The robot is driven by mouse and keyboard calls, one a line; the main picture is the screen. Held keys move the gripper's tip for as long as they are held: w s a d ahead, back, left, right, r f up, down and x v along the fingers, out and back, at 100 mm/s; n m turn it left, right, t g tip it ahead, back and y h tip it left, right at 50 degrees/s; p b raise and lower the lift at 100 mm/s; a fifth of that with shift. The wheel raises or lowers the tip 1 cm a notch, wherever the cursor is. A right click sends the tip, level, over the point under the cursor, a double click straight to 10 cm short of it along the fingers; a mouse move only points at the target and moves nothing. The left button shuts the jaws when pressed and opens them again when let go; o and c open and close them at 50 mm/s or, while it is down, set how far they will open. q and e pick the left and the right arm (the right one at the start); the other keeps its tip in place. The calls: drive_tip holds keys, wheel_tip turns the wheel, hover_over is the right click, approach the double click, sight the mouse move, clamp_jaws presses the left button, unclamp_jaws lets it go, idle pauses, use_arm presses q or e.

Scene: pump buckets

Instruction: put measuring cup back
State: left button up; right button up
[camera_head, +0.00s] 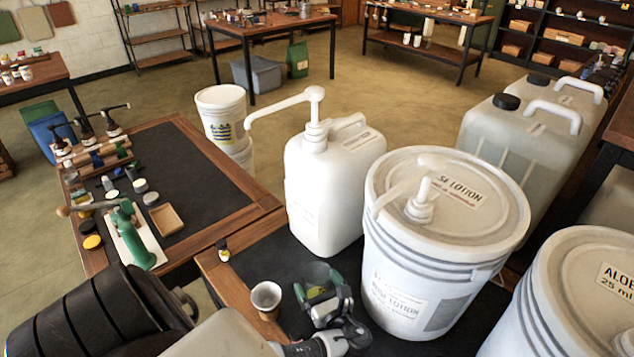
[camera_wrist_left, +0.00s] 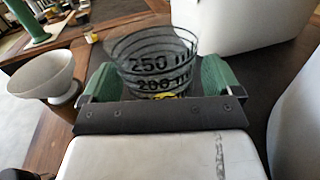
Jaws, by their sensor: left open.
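The measuring cup (camera_wrist_left: 152,62) is clear, with dark rings and black marks such as 250 and 200. In the left wrist view it stands between the green pads of my left gripper (camera_wrist_left: 155,78). The jaws are open, one pad on each side of the cup; I cannot tell whether either pad touches it. In the head view my left gripper (camera_head: 322,295) is low over the dark bench, in front of the white jug and left of the big bucket. The cup's clear rim (camera_head: 318,274) shows faintly there. My right gripper is not in view.
A small pale cup (camera_head: 266,296) stands close left of my gripper, also in the wrist view (camera_wrist_left: 45,75). A white pump jug (camera_head: 330,185) and lotion bucket (camera_head: 385,270) stand behind and right.

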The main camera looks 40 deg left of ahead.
use_arm(q)
drive_tip(key=v, duration=0.7)
drive_tip(key=shift+b, duration=0.4)
drive_tip(key=shift+r, duration=0.15)
